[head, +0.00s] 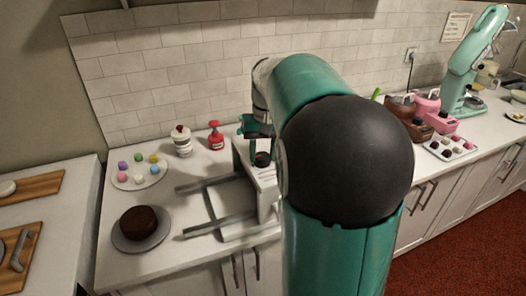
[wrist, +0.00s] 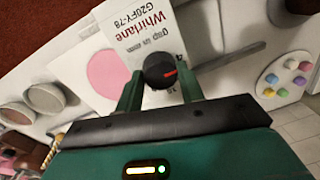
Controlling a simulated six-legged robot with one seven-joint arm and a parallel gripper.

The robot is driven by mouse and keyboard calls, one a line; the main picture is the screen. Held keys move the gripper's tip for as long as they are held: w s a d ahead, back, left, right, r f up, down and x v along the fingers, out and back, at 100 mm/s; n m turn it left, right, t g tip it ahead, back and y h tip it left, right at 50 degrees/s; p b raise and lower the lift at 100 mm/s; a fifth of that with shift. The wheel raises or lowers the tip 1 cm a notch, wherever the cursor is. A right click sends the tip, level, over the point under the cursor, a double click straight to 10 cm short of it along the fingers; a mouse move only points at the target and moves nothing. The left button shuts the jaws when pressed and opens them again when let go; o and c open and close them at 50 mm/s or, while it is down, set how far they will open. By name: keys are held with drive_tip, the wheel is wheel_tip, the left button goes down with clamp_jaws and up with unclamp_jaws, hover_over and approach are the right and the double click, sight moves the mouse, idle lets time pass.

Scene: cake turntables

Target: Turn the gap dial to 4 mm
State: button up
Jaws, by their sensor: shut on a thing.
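The print reads "gap in mm" and "Whirlane", upside down. My gripper (wrist: 160,76) has its two green fingers on either side of the dial, shut on it. In the head view the dial (head: 262,159) shows as a dark knob below my gripper (head: 258,138), partly behind my arm.
Two grey rails (head: 212,183) stick out left from the machine. A chocolate cake (head: 139,222) on a round stand, a plate of coloured balls (head: 140,182), a white bottle (head: 182,141) and a red bottle (head: 216,137) stand left. A mint mixer (head: 463,75) stands right.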

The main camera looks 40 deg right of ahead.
sight(267, 154)
drive_tip(key=shift+r, duration=0.1)
drive_tip(key=o, duration=1)
wheel_tip(267, 154, up, 14)
drive_tip(key=shift+s+d, duration=0.2)
drive_tip(key=shift+d, duration=0.25)
